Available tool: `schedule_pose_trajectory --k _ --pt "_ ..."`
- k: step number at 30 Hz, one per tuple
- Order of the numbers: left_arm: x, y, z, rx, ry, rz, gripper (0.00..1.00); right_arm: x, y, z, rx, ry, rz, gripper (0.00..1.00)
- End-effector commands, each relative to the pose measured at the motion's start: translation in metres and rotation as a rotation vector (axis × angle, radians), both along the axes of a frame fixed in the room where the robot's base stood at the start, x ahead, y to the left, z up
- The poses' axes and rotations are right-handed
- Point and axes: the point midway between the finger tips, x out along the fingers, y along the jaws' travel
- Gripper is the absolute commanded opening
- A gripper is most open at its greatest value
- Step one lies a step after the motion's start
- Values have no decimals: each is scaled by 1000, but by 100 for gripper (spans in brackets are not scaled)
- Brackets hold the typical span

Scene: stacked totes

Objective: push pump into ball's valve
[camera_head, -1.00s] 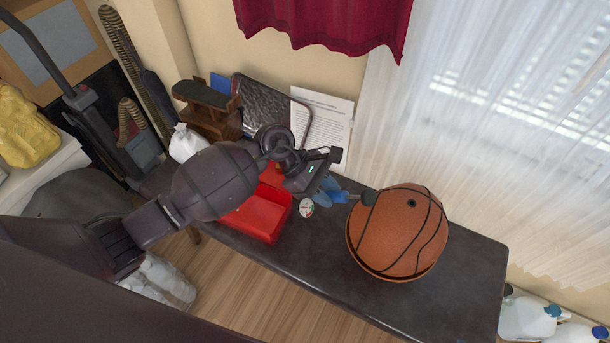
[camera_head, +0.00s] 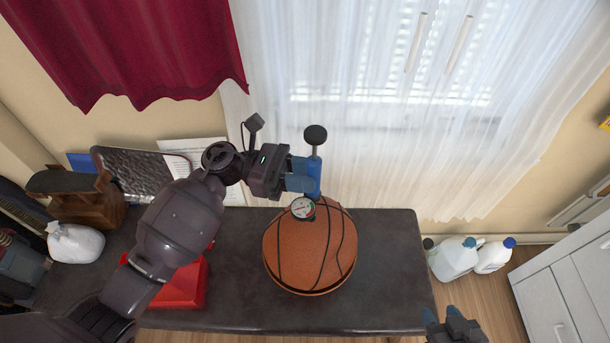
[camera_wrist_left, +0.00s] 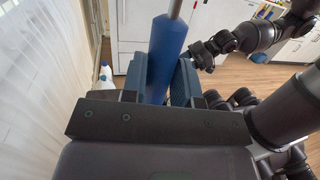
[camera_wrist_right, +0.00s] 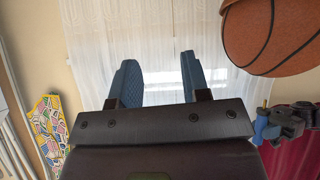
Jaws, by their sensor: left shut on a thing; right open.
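The orange basketball (camera_head: 310,255) sits on the dark bench and also fills the upper right of the right wrist view (camera_wrist_right: 268,38). The blue pump (camera_head: 314,176) stands roughly upright over the ball's far side, with its black handle (camera_head: 315,135) on top and a round gauge (camera_head: 302,208) low down. My left gripper (camera_head: 303,174) is shut around the pump's blue barrel, which the left wrist view (camera_wrist_left: 167,55) shows between the fingers. The pump's tip and the valve are hidden, so contact cannot be told. My right gripper (camera_head: 443,316) is open and empty, right of the bench.
A red bin (camera_head: 183,287) stands on the dark bench (camera_head: 385,270) left of the ball. The bench right of the ball is clear. White jugs (camera_head: 455,258) stand on the floor beside a white cabinet (camera_head: 560,290). A curtained window is behind.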

Motion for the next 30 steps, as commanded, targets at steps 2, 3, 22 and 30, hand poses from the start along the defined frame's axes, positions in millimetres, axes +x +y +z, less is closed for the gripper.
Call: schedule_pose_trajectory --k 2,3,22,30 --pt "0 0 0 -6 2 0 0 2 0 2 -1 -6 2 43" --pt "0 0 0 -6 1 0 0 3 0 3 -1 -9 3 43" --pt "0 1 -16 -3 5 -4 0 2 -2 -10 -10 7 12 43" --pt "0 1 -38 -3 6 -4 0 -4 -4 -26 -12 36 8 43"
